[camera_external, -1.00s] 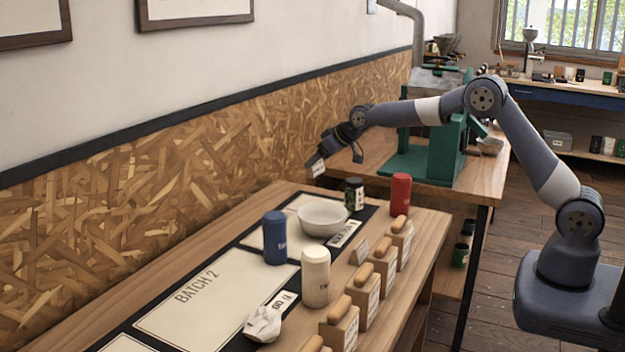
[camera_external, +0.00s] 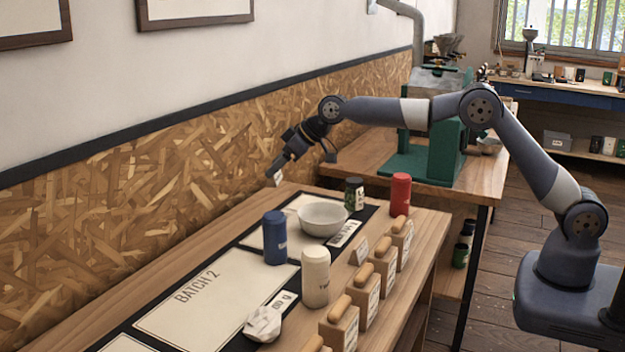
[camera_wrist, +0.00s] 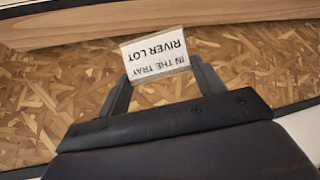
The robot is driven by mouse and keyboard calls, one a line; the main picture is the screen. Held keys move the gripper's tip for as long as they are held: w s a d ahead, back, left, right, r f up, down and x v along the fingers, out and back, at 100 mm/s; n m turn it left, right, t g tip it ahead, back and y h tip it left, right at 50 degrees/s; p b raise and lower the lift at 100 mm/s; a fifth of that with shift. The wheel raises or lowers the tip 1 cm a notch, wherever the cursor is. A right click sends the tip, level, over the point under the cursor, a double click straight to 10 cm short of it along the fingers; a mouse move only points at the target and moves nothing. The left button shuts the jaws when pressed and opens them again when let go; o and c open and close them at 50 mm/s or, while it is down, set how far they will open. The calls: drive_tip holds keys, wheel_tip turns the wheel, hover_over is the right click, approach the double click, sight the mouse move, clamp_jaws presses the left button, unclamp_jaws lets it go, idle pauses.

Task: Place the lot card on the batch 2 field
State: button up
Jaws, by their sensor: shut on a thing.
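The lot card (camera_wrist: 155,54) is a small white card with dark print, upside down in the wrist view, reading "RIVER LOT" and "IN THE TRAY". My gripper (camera_external: 276,172) is shut on it, with one finger at each side of the card. In the external view the card (camera_external: 277,178) hangs at the gripper's tip, above the table's back edge and near the chipboard wall. The batch 2 field (camera_external: 205,300) is a cream rectangle lettered "BATCH 2" on the dark mat, lower left of my gripper. Its middle is bare.
A blue canister (camera_external: 275,240) and a cream canister (camera_external: 315,278) stand near the field's right end. A crumpled white item (camera_external: 263,324) lies at its front edge. A white bowl (camera_external: 323,219) sits on the field behind. Wooden blocks (camera_external: 338,325) line the table's front.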

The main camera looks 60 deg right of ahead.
drive_tip(key=s+a+n+g+y, duration=0.1)
drive_tip(key=s+a+n+y, duration=0.2)
drive_tip(key=a, duration=1)
drive_tip(key=s+a+n+g+y, duration=0.15)
drive_tip(key=s+a, duration=0.35)
drive_tip(key=a, duration=0.8)
drive_tip(key=shift+n+h, duration=0.45)
drive_tip(key=shift+w+d+f+p, duration=0.1)
drive_tip(key=shift+f+p, duration=0.1)
drive_tip(key=shift+f, duration=2.3)
drive_tip(key=shift+s+d+f+p, duration=0.1)
drive_tip(key=shift+d+f+p, duration=0.1)
drive_tip(key=shift+f, duration=2.3)
drive_tip(key=shift+w+d+f+p, duration=0.1)
drive_tip(key=shift+f+p, duration=0.1)
drive_tip(key=shift+f, duration=2.3)
drive_tip(key=shift+f+b, duration=0.2)
drive_tip(key=shift+b, duration=0.1)
drive_tip(key=o, duration=1)
drive_tip(key=shift+c, duration=0.2)
drive_tip(key=shift+r, duration=0.2)
drive_tip(key=shift+r+p, duration=0.1)
drive_tip(key=shift+p, duration=0.25)
drive_tip(key=b+v, duration=0.3)
drive_tip(key=v, duration=0.8)
drive_tip(key=shift+s+d+r, duration=0.15)
drive_tip(key=shift+s+r, duration=0.05)
drive_tip(key=shift+s, duration=0.15)
